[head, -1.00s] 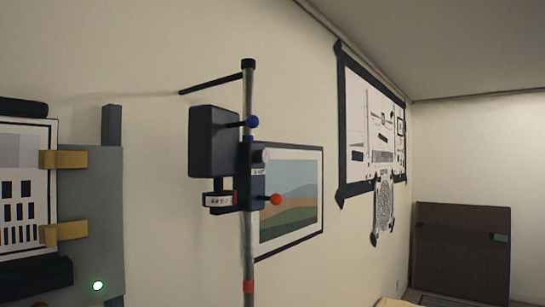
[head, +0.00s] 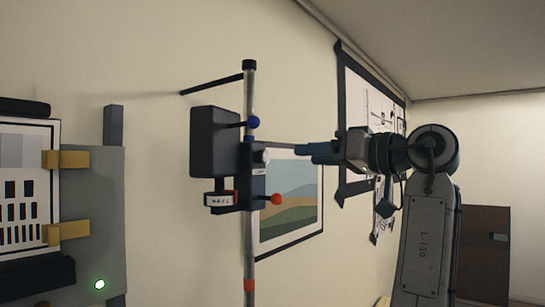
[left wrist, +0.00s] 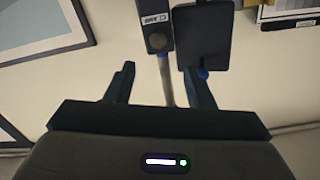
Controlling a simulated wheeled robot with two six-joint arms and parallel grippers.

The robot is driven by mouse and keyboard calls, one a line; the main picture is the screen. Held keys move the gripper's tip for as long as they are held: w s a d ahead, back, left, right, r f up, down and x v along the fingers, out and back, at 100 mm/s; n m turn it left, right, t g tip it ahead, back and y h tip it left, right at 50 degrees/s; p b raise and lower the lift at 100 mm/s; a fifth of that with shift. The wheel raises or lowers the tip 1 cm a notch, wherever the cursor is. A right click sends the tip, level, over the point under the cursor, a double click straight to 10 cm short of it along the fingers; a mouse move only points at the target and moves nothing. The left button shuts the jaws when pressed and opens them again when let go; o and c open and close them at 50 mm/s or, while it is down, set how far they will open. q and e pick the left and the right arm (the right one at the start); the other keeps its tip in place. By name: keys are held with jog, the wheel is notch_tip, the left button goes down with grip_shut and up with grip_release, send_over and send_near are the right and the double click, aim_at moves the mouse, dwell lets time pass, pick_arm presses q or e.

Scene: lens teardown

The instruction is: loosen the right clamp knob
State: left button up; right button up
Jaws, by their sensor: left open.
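A dark clamp block (head: 251,185) is fixed on a grey vertical pole (head: 249,100). It carries a pale round knob (head: 262,156); an orange-red knob (head: 276,199) sticks out to the right below it. A blue knob (head: 253,122) sits higher, by a black box (head: 214,142). My left gripper (head: 302,153) is open and empty, right of the clamp and pointing at it, apart from the knobs. My right gripper is not in view.
A landscape picture (head: 290,205) hangs on the wall behind the clamp and gripper. A test chart (head: 20,190) on a grey panel (head: 92,180) with yellow clips stands at the left. A thin black rod (head: 212,84) juts left from the pole top.

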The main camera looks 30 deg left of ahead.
aim_at(267, 156)
pick_arm(q)
jog(key=a+p, duration=0.1)
jog(key=a, duration=0.2)
jog(key=a+p, duration=0.2)
jog(key=a, duration=0.1)
jog(key=w+a+p, duration=0.1)
jog(key=a+p, duration=0.1)
jog(key=a, duration=0.1)
jog(key=shift+a+r, duration=0.1)
jog(key=shift+a, duration=0.3)
jog(key=shift+w+a+p, duration=0.1)
jog(key=shift+a+p, duration=0.25)
jog(key=shift+a, duration=0.15)
jog(key=shift+f, duration=0.2)
jog(key=c, duration=1)
